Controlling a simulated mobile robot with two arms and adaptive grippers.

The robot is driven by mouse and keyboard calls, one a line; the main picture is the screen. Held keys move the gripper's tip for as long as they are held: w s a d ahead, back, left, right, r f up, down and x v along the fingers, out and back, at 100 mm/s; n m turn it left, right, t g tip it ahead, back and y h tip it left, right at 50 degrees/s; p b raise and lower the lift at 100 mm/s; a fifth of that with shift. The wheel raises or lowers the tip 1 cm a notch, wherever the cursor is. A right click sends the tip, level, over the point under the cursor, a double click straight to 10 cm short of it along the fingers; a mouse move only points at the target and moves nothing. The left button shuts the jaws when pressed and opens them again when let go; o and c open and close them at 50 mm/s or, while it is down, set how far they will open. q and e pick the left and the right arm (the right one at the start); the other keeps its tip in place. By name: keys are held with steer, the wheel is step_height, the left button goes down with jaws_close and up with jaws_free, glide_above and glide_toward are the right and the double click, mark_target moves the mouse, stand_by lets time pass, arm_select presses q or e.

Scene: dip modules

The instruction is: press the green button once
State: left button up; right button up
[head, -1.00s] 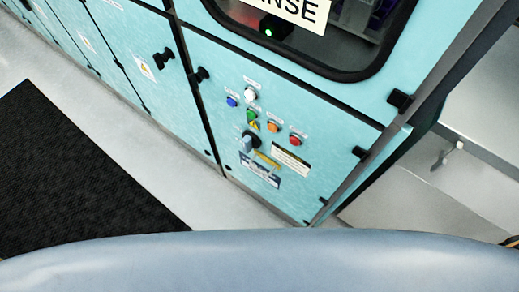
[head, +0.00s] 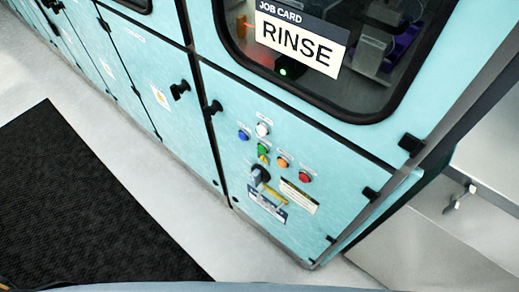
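The green button (head: 262,149) is on the light-blue cabinet panel in the head view. It sits below a white button (head: 262,130), right of a blue button (head: 243,134) and left of an orange button (head: 283,162). A red button (head: 305,177) is further right. A yellow mark lies just under the green button. Neither of my grippers shows in the head view, and nothing touches the buttons.
A window with a "RINSE" job card (head: 299,42) is above the panel. Black knobs (head: 214,107) stick out from the cabinet doors. A black mat (head: 85,205) lies on the pale floor at the left. A grey metal surface (head: 480,150) is at the right.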

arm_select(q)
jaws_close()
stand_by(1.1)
